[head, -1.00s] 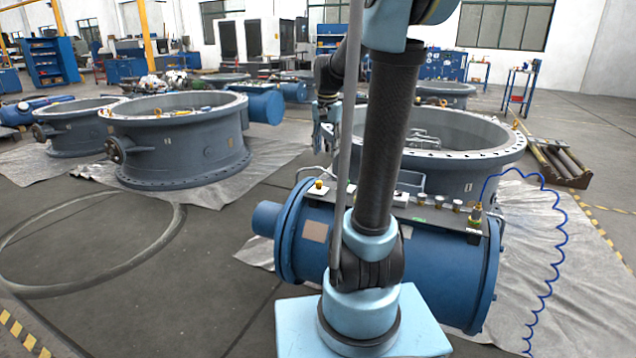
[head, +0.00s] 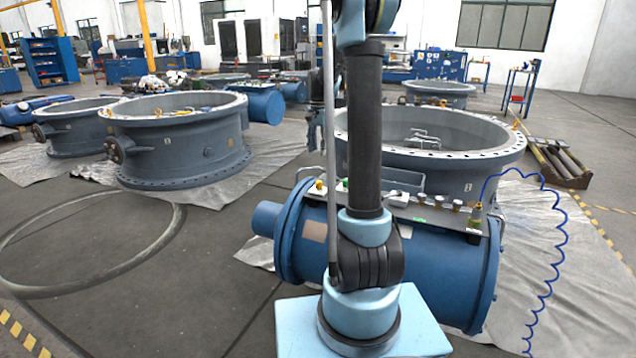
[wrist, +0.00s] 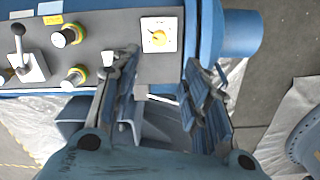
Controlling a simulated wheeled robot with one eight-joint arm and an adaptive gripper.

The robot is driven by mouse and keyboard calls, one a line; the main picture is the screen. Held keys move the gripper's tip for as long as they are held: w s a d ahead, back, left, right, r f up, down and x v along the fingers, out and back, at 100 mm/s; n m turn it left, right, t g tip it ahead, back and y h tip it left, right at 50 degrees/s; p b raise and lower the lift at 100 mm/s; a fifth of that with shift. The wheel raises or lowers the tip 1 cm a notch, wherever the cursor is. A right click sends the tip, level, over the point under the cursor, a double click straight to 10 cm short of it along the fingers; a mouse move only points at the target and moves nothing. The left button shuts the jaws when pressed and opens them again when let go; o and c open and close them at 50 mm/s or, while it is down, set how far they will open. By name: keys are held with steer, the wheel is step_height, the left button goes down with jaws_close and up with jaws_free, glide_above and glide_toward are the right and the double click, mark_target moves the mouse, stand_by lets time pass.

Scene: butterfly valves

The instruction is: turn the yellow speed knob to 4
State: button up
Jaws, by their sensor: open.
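The yellow speed knob (wrist: 157,38) shows in the wrist view on a square white plate with a dial, at the right end of a grey control panel (wrist: 115,60). Its pointer setting is too small to read. My gripper (wrist: 161,62) is open and empty, its two fingers apart on either side below the plate. The knob lies just beyond the fingertips, roughly in line with the gap, and I see no contact.
The panel sits on a blue cylinder (head: 440,255). A large grey valve ring (head: 480,165) stands behind it. A blue coiled hose (head: 562,240) hangs at right.

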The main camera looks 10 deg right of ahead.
mark_target(319, 185)
step_height(319, 185, down, 14)
steer(key=shift+f, duration=0.2)
stand_by(0.4)
jaws_close()
steer(key=shift+a, duration=0.1)
